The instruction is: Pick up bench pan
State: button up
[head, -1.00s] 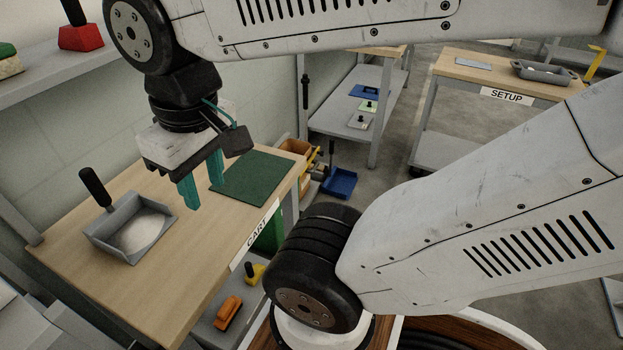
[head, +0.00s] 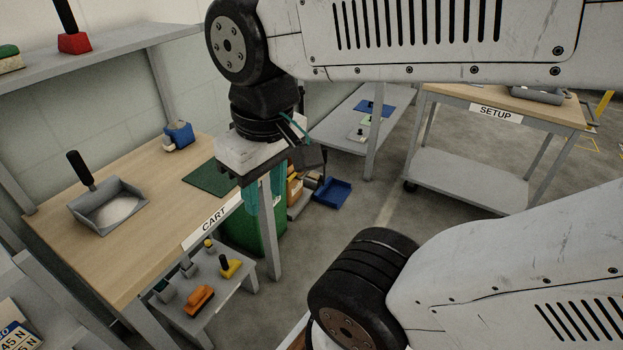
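A grey pan (head: 92,213) with an upright black handle lies on the wooden bench top labelled CART (head: 100,260), at the left. A pale, round patch shows on its floor. My gripper (head: 264,192) has two teal fingers pointing down, apart, with nothing seen between them. It hangs to the right of the pan, in front of the bench's right front edge in the picture, well away from the pan. Nothing hides the pan.
A green mat (head: 207,180) and a blue-and-grey item (head: 178,136) share the bench top. A shelf (head: 100,60) hangs above. A lower shelf holds an orange brush (head: 198,300). A SETUP table (head: 450,95) with a grey tray (head: 537,94) stands right. Bench wood around the pan is clear.

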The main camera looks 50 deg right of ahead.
aim_at(106, 205)
jog(key=z, duration=1.2)
jog(key=i, duration=0.5)
jog(key=u, duration=1.5)
jog(key=k, duration=0.35)
jog(key=u, duration=0.3)
jog(key=i, duration=0.9)
jog(key=z, duration=0.3)
